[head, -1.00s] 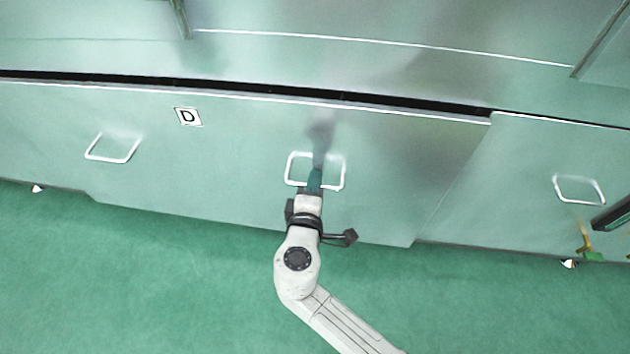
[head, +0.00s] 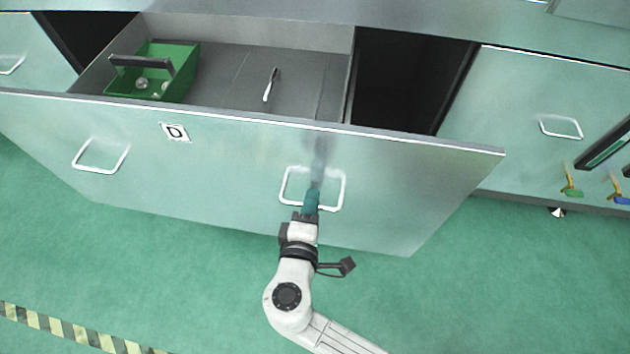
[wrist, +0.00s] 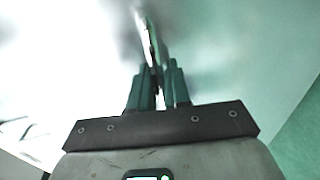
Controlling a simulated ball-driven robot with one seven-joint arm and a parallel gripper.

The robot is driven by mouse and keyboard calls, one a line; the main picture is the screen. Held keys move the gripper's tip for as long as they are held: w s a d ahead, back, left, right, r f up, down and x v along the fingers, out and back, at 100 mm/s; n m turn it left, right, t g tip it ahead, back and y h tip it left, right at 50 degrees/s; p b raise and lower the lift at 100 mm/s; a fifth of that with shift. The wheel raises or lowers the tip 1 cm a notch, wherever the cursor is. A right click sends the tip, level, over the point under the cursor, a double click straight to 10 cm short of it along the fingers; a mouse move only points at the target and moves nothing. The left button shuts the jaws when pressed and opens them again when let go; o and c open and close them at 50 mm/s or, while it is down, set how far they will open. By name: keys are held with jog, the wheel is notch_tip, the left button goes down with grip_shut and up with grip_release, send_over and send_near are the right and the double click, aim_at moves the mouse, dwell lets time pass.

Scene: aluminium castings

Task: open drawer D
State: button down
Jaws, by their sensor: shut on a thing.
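Drawer D (head: 235,160) is pulled well out of the cabinet, with its grey floor showing. Its front is pale green metal with a label D (head: 174,132) and two white bar handles, a left handle (head: 99,170) and a right handle (head: 285,188). My gripper (head: 312,202) is at the lower bar of the right handle and shut on it. In the wrist view the two dark green fingers (wrist: 158,88) close on the pale bar, which is partly blurred.
Inside the drawer are a green open box (head: 185,75) with a dark handle and small round things, and a white-and-dark brush-like tool (head: 270,85). At right, a neighbouring drawer front (head: 530,95) is shut, with hanging tools (head: 570,185) nearby. Green floor lies clear in front.

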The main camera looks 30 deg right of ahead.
jog(key=shift+s+a+f, duration=0.1)
jog(key=shift+s+a, duration=0.6)
jog(key=shift+s, duration=0.3)
jog(key=shift+s+a, duration=0.65)
jog(key=shift+s, duration=0.3)
jog(key=c, duration=1.2)
grip_release()
jog(key=shift+c, duration=0.2)
jog(key=shift+p, duration=0.3)
jog(key=p+v, duration=0.2)
jog(key=v, duration=0.8)
jog(key=shift+s+a, duration=0.2)
jog(key=shift+s, duration=0.1)
